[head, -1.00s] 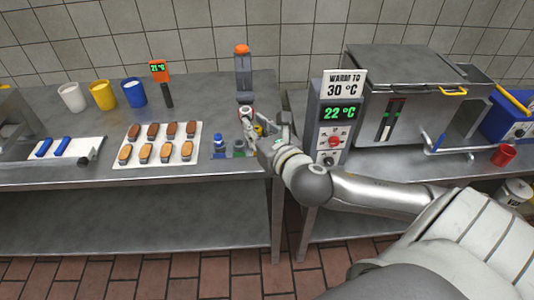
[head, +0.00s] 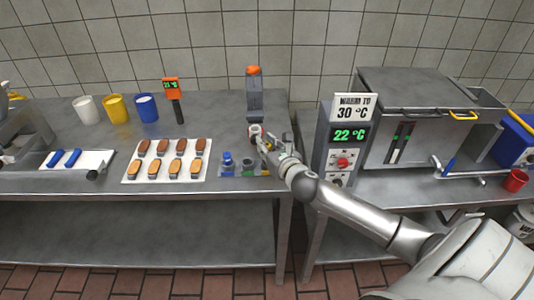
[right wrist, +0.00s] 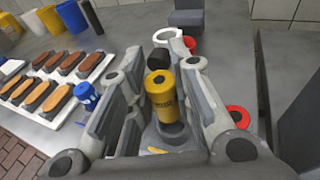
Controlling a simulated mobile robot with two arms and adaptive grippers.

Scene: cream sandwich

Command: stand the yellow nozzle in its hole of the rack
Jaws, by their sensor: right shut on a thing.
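The yellow nozzle (right wrist: 163,95) is upright between the fingers of my right gripper (right wrist: 160,105), which is shut on it. A dark round opening and a small yellow mark show just below it in the right wrist view; I cannot tell whether the nozzle's foot is inside the hole. The rack (head: 244,170) lies at the front right of the left table, and my right gripper (head: 262,146) is over its right end, hiding part of it. A blue nozzle (head: 228,160) stands at the rack's left end. My left gripper is not in view.
A white tray of sandwich pieces (head: 131,174) lies left of the rack. A grey dispenser with an orange top (head: 254,94) stands behind it. White, yellow (head: 116,109) and blue cups stand further left. The warmer's control box (head: 345,140) stands to the right, across a gap.

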